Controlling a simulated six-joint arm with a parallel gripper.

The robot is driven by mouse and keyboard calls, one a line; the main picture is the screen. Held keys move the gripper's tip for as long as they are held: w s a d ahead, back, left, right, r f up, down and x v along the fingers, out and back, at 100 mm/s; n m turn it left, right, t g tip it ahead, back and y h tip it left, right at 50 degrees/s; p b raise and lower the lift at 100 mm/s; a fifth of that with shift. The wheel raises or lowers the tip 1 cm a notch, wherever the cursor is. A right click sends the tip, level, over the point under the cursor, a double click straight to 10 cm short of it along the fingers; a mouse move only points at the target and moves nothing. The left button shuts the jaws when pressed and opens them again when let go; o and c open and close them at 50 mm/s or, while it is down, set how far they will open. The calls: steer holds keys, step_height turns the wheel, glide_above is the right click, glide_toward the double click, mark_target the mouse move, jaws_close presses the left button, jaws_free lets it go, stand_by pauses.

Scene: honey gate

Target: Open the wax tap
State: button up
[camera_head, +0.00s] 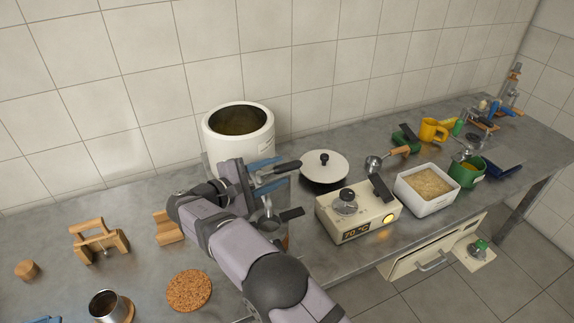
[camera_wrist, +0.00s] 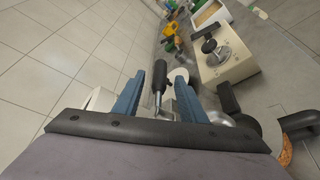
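A white tank (camera_head: 262,133) with dark contents stands at the back by the wall. A dark-handled lever (camera_head: 286,167) shows at its lower right, beside my gripper (camera_head: 278,174). In the wrist view this black handle (camera_wrist: 160,73) lies between the two blue fingers of my gripper (camera_wrist: 158,78). The fingers are apart and open, with gaps seen beside the handle. A second dark handle (camera_head: 292,214) with a metal part shows below the gripper. Neither view makes clear which handle is the wax tap's. My gripper and arm hide the tank's lower front.
A cream heater box (camera_head: 335,222) showing 70 °C stands to the right. A lidded pan (camera_head: 324,165) is behind it. A white tray (camera_head: 427,203) stands farther right. A cork mat (camera_head: 189,290), metal cup (camera_head: 103,306) and wooden stand (camera_head: 100,243) are at left.

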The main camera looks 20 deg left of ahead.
mark_target(280, 170)
steer(key=shift+p+x, duration=0.75)
steer(key=shift+x, duration=1.55)
steer(key=shift+c, duration=0.7)
jaws_close()
